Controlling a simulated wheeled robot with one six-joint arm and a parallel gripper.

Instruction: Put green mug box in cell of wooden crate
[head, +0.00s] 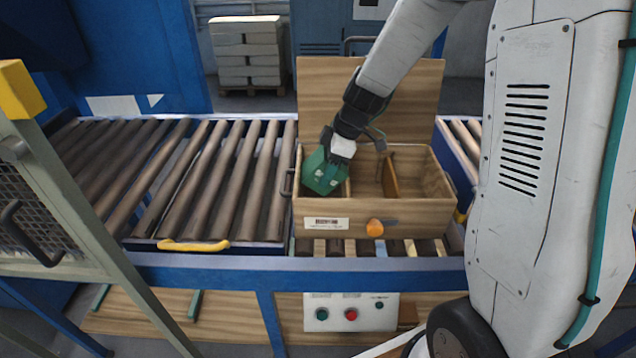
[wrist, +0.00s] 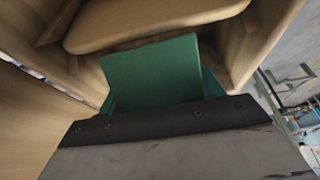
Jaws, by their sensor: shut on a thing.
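The green mug box (head: 323,174) is in the left cell of the wooden crate (head: 432,216), tilted, with its top above the crate's front wall. My gripper (head: 334,160) is shut on the box from above and to the right. In the wrist view the green box (wrist: 152,72) shows just past the dark edge of my gripper (wrist: 160,120), with the crate's wooden walls (wrist: 265,35) around it. I cannot tell whether the box touches the cell floor. The crate's lid (head: 320,85) stands open at the back.
The crate stands on a roller conveyor (head: 215,170) with free rollers to its left. A wooden divider (head: 390,178) splits the crate, and the right cell looks empty. An orange latch (head: 375,228) is on the crate's front. A blue rail (head: 400,270) runs in front.

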